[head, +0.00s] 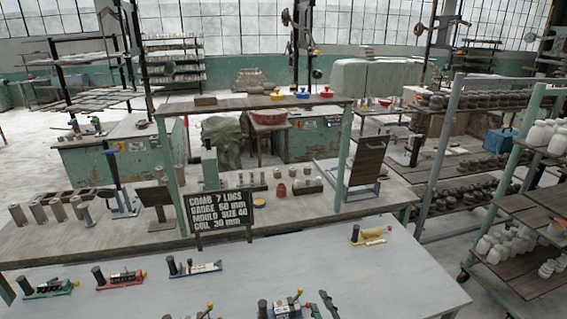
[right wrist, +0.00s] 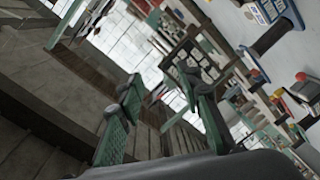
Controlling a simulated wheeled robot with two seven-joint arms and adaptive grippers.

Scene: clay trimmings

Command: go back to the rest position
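My right gripper (head: 322,306) shows only as small dark finger parts at the bottom edge of the head view, just right of a clamp-like tool with a blue base (head: 286,312). In the right wrist view my right gripper (right wrist: 164,90) has its two green-padded fingers spread apart. Nothing is seen between them. That view is strongly tilted. My left gripper is not in the head view.
A pale table (head: 240,285) carries green (head: 48,288), red (head: 120,280), blue-white (head: 195,268) and yellow (head: 368,235) tools. Shelves of jars (head: 520,240) stand right. The table's right middle is fairly clear.

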